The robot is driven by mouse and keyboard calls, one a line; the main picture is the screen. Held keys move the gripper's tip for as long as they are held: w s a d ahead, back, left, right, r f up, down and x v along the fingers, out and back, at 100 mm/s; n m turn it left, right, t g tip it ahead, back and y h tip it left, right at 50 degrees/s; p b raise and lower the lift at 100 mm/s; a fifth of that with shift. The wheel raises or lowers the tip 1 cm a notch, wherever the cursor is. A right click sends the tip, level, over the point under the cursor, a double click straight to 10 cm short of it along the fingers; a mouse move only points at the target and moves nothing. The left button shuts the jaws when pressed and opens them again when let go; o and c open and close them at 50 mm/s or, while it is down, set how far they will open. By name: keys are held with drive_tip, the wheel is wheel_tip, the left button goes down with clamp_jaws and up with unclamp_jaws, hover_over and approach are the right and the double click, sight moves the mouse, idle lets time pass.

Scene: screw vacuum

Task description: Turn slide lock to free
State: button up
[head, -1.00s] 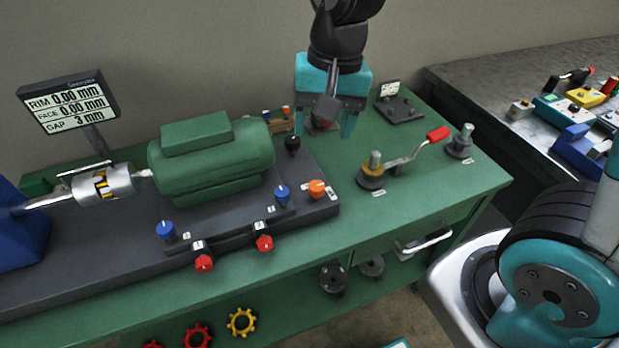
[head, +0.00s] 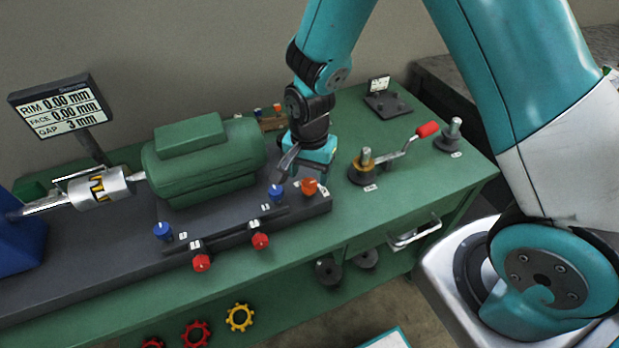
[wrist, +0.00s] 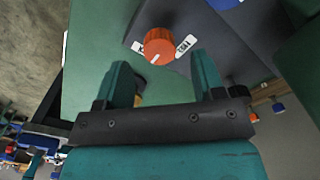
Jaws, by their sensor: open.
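The orange knob (head: 309,186), which I take to be the slide lock, stands on the right end of the dark base plate. In the wrist view the knob (wrist: 159,46) has a white pointer mark and a white label on either side. The label on the right seems to read "FREE"; the left one is partly hidden. My gripper (wrist: 162,82) is open, its two teal fingers apart, with the knob just beyond the fingertips and nothing between them. In the head view my gripper (head: 292,180) is above and beside the knob, its fingers partly hidden.
A green motor (head: 204,158) stands on the base plate (head: 100,250). Blue knobs (head: 276,192) and red knobs (head: 261,241) are close to the left. A crank with a red handle (head: 428,129) stands to the right. A gauge display (head: 60,108) is at the left.

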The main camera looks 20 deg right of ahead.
sight(310, 182)
drive_tip(key=shift+f, duration=1.55)
drive_tip(key=shift+c, duration=0.3)
drive_tip(key=c, duration=0.9)
